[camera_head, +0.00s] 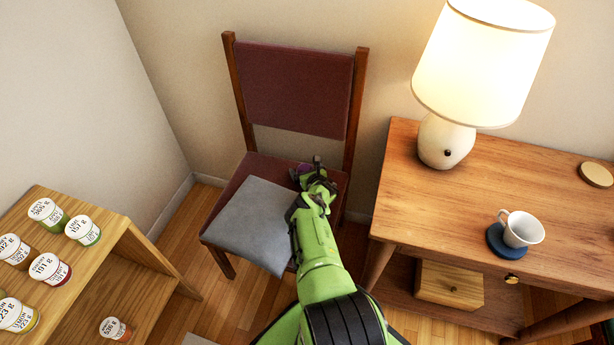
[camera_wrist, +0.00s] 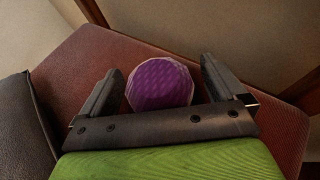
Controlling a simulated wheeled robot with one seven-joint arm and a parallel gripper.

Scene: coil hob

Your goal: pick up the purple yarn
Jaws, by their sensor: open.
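The purple yarn (camera_wrist: 160,84) is a round, textured ball on the dark red seat of the chair (camera_wrist: 70,75). In the wrist view it sits between the two fingers of my gripper (camera_wrist: 158,80), which is open. Gaps show between the ball and the fingers on both sides. In the head view my gripper (camera_head: 314,170) is over the back right of the chair seat, and only a little purple of the yarn (camera_head: 300,171) shows there, mostly hidden by my gripper.
A grey cushion (camera_head: 248,220) lies on the seat's front left. The chair's backrest (camera_head: 297,88) rises behind my gripper. A wooden desk (camera_head: 450,210) with a lamp (camera_head: 484,60) and a cup (camera_head: 522,229) stands right. A shelf (camera_head: 125,250) with several jars stands left.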

